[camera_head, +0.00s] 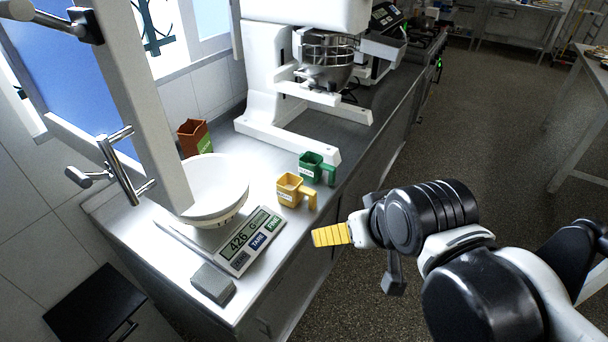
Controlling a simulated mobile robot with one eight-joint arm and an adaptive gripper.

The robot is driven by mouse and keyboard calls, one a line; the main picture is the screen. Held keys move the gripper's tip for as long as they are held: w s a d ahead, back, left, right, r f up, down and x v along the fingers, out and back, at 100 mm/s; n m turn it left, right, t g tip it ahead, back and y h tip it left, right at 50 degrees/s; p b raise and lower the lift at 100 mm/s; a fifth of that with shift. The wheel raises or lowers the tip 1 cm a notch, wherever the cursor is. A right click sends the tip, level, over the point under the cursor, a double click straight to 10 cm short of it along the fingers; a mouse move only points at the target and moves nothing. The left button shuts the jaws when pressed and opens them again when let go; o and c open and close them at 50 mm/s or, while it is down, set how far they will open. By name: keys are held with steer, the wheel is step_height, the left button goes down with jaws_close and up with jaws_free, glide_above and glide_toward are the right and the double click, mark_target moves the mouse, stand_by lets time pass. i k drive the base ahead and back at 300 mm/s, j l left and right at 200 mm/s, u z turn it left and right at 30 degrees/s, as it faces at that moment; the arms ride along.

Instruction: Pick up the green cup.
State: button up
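The green cup (311,168) stands upright on the metal counter, near its right edge, with its handle pointing right. A yellow cup (291,190) stands just in front of it, to the lower left, also with its handle to the right. My gripper (332,235) shows a yellow ribbed fingertip, off the counter's right edge and nearer the camera than both cups. It is apart from the cups. The second finger is not clearly visible, so its opening cannot be judged.
A kitchen scale (243,243) with a white bowl (213,188) on it is at the left. A grey block (213,283) lies at the front corner. A brown container (194,137) and a large white mixer (262,105) stand behind. The counter right of the cups drops to open floor.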

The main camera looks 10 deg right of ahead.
mark_target(318, 170)
steer(key=i+l+u, duration=0.15)
steer(key=i+u, duration=0.2)
steer(key=i, duration=0.15)
steer(key=i+l+u, duration=0.4)
steer(key=i+j, duration=0.1)
steer(key=i, duration=0.05)
